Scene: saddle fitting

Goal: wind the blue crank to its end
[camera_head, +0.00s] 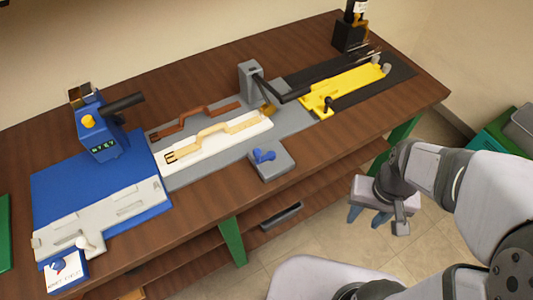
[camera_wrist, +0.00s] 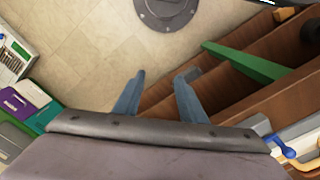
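The blue crank (camera_head: 263,156) sits on a small grey block (camera_head: 272,166) at the front edge of the bench, right of the middle fixture. In the wrist view the blue crank (camera_wrist: 283,148) shows at the lower right, partly cut off by my gripper's body. My gripper (camera_head: 366,220) is beyond the bench's front edge, over the floor, to the right of and apart from the crank. In the wrist view my gripper (camera_wrist: 165,74) has its two blue-grey fingers spread, with nothing between them.
The middle fixture (camera_head: 176,178) bears belt-like strips and a grey post with a dark lever. A blue machine (camera_head: 98,128) stands left. A yellow slide fixture (camera_head: 345,86) lies right. Below the bench (camera_head: 205,208) are shelves and green legs. Green boxes (camera_head: 492,140) stand far right.

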